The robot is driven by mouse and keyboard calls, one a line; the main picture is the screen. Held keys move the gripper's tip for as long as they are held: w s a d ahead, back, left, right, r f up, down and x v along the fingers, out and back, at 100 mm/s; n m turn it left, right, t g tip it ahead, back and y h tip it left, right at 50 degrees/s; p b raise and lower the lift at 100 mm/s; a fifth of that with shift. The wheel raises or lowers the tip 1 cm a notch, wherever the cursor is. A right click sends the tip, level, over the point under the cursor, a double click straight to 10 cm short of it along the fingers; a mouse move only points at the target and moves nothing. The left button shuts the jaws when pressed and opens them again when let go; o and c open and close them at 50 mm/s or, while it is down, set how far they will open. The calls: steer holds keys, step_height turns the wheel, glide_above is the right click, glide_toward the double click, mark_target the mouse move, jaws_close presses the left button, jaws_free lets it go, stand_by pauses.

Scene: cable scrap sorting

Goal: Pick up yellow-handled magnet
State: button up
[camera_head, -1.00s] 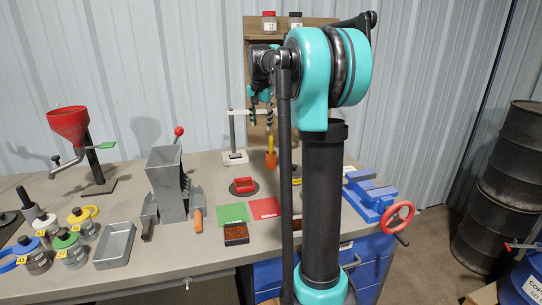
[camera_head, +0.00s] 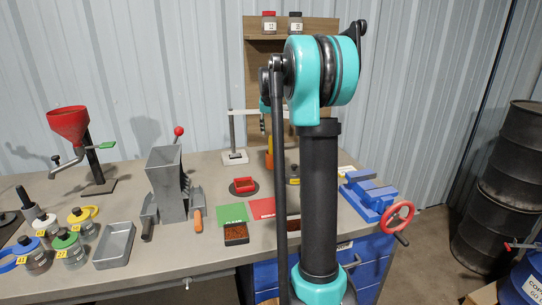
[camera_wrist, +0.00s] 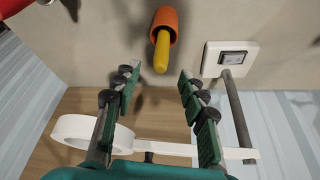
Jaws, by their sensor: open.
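The yellow-handled magnet has a yellow handle and an orange cup-like end. In the wrist view, the magnet (camera_wrist: 163,38) is at top centre, its yellow handle pointing down the picture toward the gap between my fingers. My gripper (camera_wrist: 155,76) is open and empty; its two green-padded fingers are spread on either side, apart from the handle. In the head view, the magnet (camera_head: 269,160) stands on the bench beside my arm, partly hidden. My gripper is mostly hidden behind my arm there, with a fingertip above the magnet.
A stand with a white base (camera_head: 235,157) and a white crossbar is left of the magnet; its ring (camera_wrist: 70,131) shows near my gripper in the wrist view. A red dish (camera_head: 244,185) sits in front. A blue vise (camera_head: 370,192) is to the right.

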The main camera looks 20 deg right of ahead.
mark_target(271, 136)
steer(key=shift+x, duration=3.3)
steer(key=shift+s+a, duration=0.1)
steer(key=shift+c, duration=0.3)
jaws_close()
